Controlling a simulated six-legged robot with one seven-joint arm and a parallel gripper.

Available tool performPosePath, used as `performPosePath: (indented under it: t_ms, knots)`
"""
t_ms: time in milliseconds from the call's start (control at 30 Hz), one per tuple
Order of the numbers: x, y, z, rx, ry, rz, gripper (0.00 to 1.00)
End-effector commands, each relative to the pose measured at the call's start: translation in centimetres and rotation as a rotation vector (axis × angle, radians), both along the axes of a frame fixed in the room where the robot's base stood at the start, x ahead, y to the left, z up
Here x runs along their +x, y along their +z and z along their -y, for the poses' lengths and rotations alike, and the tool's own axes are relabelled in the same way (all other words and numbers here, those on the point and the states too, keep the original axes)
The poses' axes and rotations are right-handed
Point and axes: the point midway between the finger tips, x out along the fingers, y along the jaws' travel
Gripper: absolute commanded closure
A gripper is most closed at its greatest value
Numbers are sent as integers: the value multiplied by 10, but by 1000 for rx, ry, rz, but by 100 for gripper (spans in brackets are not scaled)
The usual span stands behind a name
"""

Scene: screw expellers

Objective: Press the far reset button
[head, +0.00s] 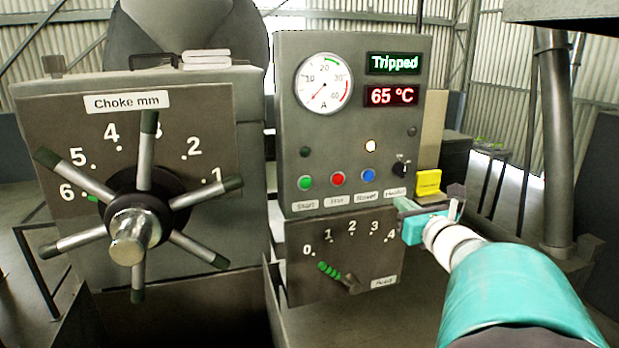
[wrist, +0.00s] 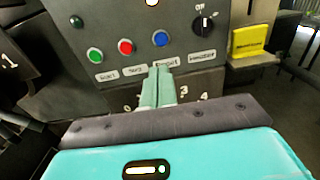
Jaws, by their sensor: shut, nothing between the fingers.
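A grey control panel (head: 350,120) faces me, with a row of green (head: 305,182), red (head: 337,180) and blue (head: 367,178) buttons. The blue button also shows in the wrist view (wrist: 161,38); the label under it is too blurred to read surely as reset. The panel display (head: 393,63) reads "Tripped". My gripper (head: 401,204) is at the panel's lower right in the head view, below and right of the blue button. In the wrist view my shut, empty fingers (wrist: 158,84) point at the panel just below the blue button, apart from it in the picture.
A black knob (head: 401,168) is right of the buttons; a yellow box (head: 428,182) sits beyond the panel's right edge. A lower panel (head: 310,285) has a green-handled lever (head: 338,277). A large spoked choke wheel (head: 140,215) stands at left.

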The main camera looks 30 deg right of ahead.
Motion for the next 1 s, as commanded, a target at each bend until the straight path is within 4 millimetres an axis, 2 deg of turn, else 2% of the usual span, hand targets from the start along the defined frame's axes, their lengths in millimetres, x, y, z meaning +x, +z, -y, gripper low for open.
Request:
performPosePath:
  t_ms: [267,467,1000]
  knots:
    - [-3,0,1,1,-6,0,100]
    - [9,-1,5,2,-3,-3,100]
    - [109,-1,36,3,0,-1,100]
